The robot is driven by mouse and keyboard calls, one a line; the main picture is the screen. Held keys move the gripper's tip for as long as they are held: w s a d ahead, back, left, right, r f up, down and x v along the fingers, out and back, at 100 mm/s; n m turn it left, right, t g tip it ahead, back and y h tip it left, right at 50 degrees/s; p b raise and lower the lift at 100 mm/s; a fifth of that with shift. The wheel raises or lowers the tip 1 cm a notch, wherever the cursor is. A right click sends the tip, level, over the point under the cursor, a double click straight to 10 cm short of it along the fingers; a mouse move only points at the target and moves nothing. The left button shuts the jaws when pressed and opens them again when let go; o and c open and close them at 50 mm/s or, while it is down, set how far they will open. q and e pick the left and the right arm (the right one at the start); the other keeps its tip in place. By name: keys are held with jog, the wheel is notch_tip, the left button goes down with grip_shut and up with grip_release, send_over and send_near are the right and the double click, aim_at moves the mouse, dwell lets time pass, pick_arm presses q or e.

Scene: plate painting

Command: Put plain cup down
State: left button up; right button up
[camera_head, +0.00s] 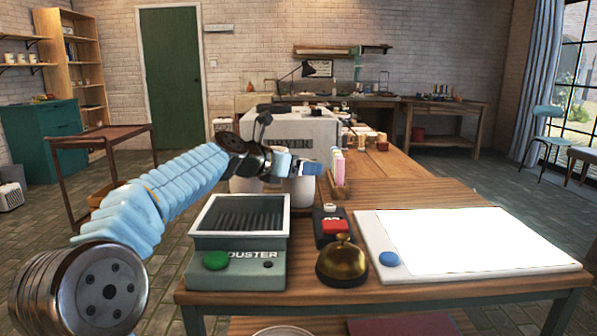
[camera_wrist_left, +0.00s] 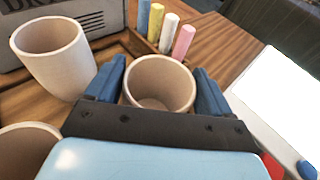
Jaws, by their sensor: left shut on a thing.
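My left gripper (camera_head: 306,168) reaches over the table's left side and is shut on a plain cream cup (camera_wrist_left: 160,84). In the left wrist view the cup sits upright between the two blue fingers, with its open mouth showing and no paint visible. In the head view the cup (camera_head: 302,190) is partly hidden by the gripper and the duster. I cannot tell whether its base touches the table. A second plain cup (camera_wrist_left: 54,58) stands to its left, and a third (camera_wrist_left: 24,150) is cut off at the lower left. My right gripper is not in view.
A grey duster (camera_head: 240,262) with a green button stands in front of the cups. A large grey box (camera_head: 295,128) is behind them. Colored sticks (camera_head: 336,165) stand close right. A brass bell (camera_head: 342,262), red-topped device (camera_head: 334,227) and white panel (camera_head: 470,240) are nearer.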

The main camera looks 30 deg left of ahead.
pick_arm(q)
jog(key=shift+r, duration=0.15)
jog(key=o, duration=1.5)
jog(key=shift+s, duration=0.1)
jog(key=v, duration=1.2)
